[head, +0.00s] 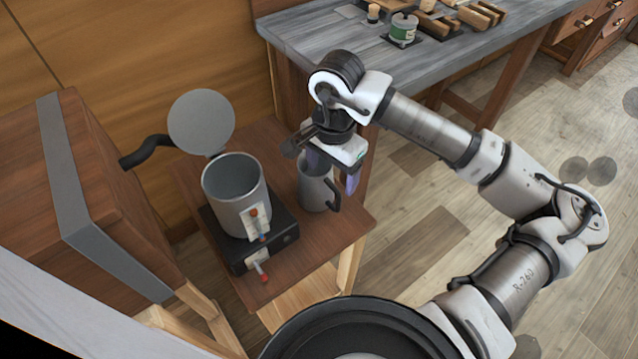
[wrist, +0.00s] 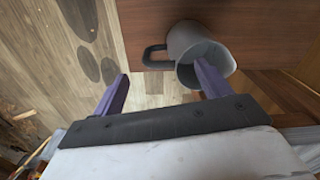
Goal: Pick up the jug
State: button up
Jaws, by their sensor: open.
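The jug (head: 314,192) is a grey, upright, open-topped vessel with a dark handle on its right side in the head view. It stands on a small brown wooden table (head: 334,228), near its right side. My gripper (head: 333,172) is open and pointing down over the jug, covering part of its rim. In the wrist view my gripper (wrist: 163,72) has one purple finger overlapping the mouth of the jug (wrist: 186,41) and the other left of the handle. Whether the right finger is inside the mouth or above it, I cannot tell.
A larger grey pot (head: 236,195) with a raised round lid (head: 201,122) sits on a black base (head: 270,252) left of the jug. A grey workbench (head: 310,38) with tools and a green-labelled can (head: 403,29) stands behind. A wooden box (head: 100,215) is at left.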

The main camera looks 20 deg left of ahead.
aim_at(331, 187)
jog(key=shift+f+p, duration=1.1)
jog(key=shift+f, duration=1.6)
jog(key=c, duration=1.6)
